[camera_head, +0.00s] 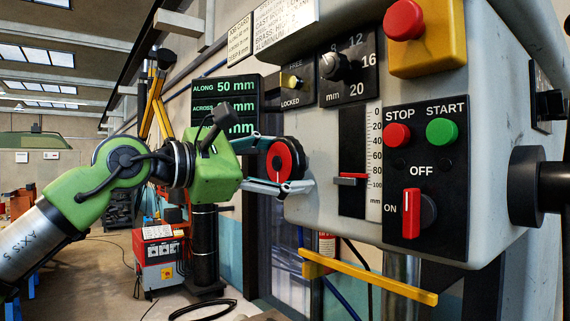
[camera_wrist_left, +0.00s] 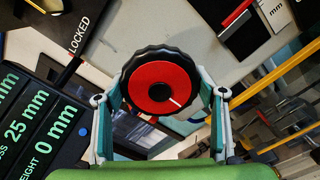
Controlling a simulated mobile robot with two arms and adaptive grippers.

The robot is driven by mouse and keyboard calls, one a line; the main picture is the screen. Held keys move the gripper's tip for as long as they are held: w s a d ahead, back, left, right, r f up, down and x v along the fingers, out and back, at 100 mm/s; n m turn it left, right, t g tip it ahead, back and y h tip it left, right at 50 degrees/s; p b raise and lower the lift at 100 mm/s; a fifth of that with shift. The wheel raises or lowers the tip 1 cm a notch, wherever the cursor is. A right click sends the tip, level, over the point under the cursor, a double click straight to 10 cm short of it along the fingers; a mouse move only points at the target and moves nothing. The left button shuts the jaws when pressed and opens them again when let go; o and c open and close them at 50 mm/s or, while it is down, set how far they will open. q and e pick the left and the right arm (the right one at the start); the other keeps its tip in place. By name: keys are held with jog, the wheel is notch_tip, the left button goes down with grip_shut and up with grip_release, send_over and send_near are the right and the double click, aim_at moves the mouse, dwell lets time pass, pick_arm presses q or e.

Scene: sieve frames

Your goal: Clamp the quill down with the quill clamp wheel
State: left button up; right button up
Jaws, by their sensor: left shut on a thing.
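The quill clamp wheel (camera_head: 284,161), a black ribbed knob with a red face and a white mark, sits at the left side of the machine head. It also shows in the middle of the left wrist view (camera_wrist_left: 159,86), its white mark toward the lower right. My left gripper (camera_head: 279,164) is shut on the wheel, one finger above and one below in the head view. In the wrist view its fingers flank the rim. The quill itself is not clearly visible. My right gripper is not in view.
The grey machine head (camera_head: 300,210) carries a FREE/LOCKED selector (camera_head: 291,81), a depth scale with a red pointer (camera_head: 351,179) and a switch panel (camera_head: 425,180) reading OFF. A yellow bar (camera_head: 370,278) sticks out below. A digital readout (camera_head: 222,105) stands behind my left gripper.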

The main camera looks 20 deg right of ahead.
pick_arm(q)
jog(key=shift+f, duration=0.2)
jog(key=o, duration=1.1)
jog(key=shift+o, duration=0.2)
jog(key=shift+r, duration=0.1)
jog(key=v, duration=1.2)
